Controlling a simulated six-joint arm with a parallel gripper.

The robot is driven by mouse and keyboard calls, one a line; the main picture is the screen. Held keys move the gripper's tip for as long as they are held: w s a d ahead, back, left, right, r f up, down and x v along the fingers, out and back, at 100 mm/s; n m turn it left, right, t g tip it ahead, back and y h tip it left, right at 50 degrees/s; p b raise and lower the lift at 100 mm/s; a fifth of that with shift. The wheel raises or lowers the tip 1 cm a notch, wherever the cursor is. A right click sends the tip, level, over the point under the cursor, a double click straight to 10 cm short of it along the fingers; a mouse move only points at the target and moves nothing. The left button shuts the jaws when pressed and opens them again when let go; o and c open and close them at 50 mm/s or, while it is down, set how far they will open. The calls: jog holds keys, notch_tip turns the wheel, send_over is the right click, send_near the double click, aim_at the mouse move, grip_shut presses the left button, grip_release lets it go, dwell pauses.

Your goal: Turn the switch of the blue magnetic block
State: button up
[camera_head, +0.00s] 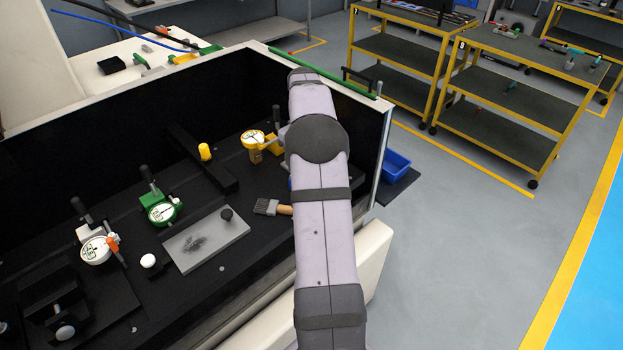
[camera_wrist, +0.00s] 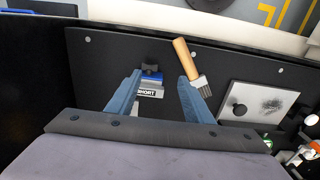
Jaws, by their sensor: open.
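The blue magnetic block (camera_wrist: 155,78) shows in the wrist view between my fingers, nearer the left one. It has a black knob (camera_wrist: 150,68) on top and a pale plate marked "SHORT" (camera_wrist: 148,92). My gripper (camera_wrist: 160,76) is open, with its two blue-grey fingers apart and nothing held between them. The left fingertip appears close beside the block; I cannot tell whether they touch. In the head view my arm hides the gripper and nearly all of the block, with only a sliver of blue (camera_head: 290,184) showing at the arm's left edge.
A wooden-handled brush (camera_wrist: 181,60) lies close to the right finger; it also shows in the head view (camera_head: 272,208). A grey plate (camera_head: 220,245) with a black knob, a green gauge (camera_head: 162,212) and a yellow gauge (camera_head: 252,140) stand left of my arm. Dark walls (camera_head: 350,130) enclose the bench.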

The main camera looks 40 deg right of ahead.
jog(key=shift+s+d+f+p, duration=0.1)
jog(key=shift+d+f+p, duration=0.3)
jog(key=shift+f, duration=0.8)
jog(key=shift+s+d+f+p, duration=0.1)
jog(key=shift+d+f+p, duration=0.35)
jog(key=shift+f, duration=0.8)
jog(key=shift+d+f+p, duration=0.25)
jog(key=shift+f+p, duration=0.25)
jog(key=shift+f, duration=0.7)
jog(key=shift+c, duration=0.4)
jog(key=c, duration=1)
